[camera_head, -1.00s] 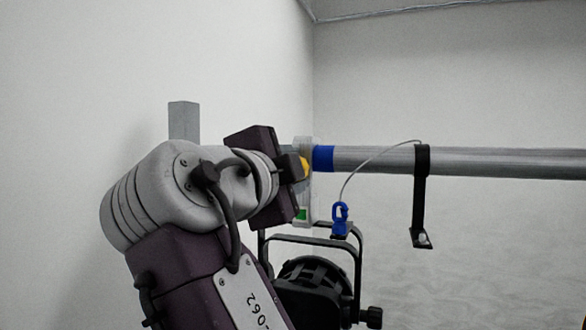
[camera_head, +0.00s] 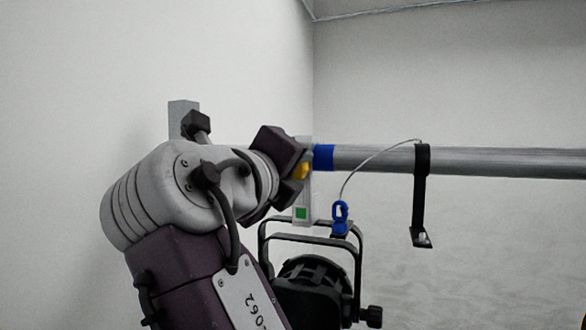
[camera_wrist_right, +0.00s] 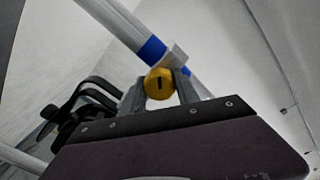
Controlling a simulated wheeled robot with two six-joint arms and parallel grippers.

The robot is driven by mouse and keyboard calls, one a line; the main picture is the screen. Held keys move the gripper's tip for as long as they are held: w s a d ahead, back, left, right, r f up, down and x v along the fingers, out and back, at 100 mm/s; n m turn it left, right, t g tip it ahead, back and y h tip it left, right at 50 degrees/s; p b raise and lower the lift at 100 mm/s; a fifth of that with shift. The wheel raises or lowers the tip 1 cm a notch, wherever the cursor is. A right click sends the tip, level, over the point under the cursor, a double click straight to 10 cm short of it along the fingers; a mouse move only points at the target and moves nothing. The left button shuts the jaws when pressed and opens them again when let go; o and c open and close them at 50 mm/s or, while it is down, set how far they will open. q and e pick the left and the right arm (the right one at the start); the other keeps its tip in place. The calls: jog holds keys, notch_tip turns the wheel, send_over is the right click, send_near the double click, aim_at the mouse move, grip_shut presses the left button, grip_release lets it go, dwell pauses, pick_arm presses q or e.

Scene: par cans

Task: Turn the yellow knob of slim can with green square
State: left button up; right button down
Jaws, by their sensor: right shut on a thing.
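The yellow knob (camera_head: 301,171) is on a pale clamp (camera_head: 306,190) that bears a green square (camera_head: 301,213). The clamp hangs on the pipe, and the slim black can (camera_head: 315,278) with its yoke hangs below. My right gripper (camera_wrist_right: 160,86) is shut on the knob. In the right wrist view the knob (camera_wrist_right: 159,82) sits between the two grey fingers, its dark slot steeply upright. In the head view my right wrist partly covers the clamp and knob. My left gripper is out of view.
A grey pipe (camera_head: 480,163) with a blue band (camera_head: 323,158) runs across to the right. A blue clip (camera_head: 340,218) on a safety cable and a black hook bracket (camera_head: 422,195) hang close by. A grey post (camera_head: 183,109) stands against the left wall.

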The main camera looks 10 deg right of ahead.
jog(key=shift+m, duration=1.2)
jog(key=c, duration=0.9)
grip_release()
jog(key=v, duration=0.9)
jog(key=shift+p, duration=0.3)
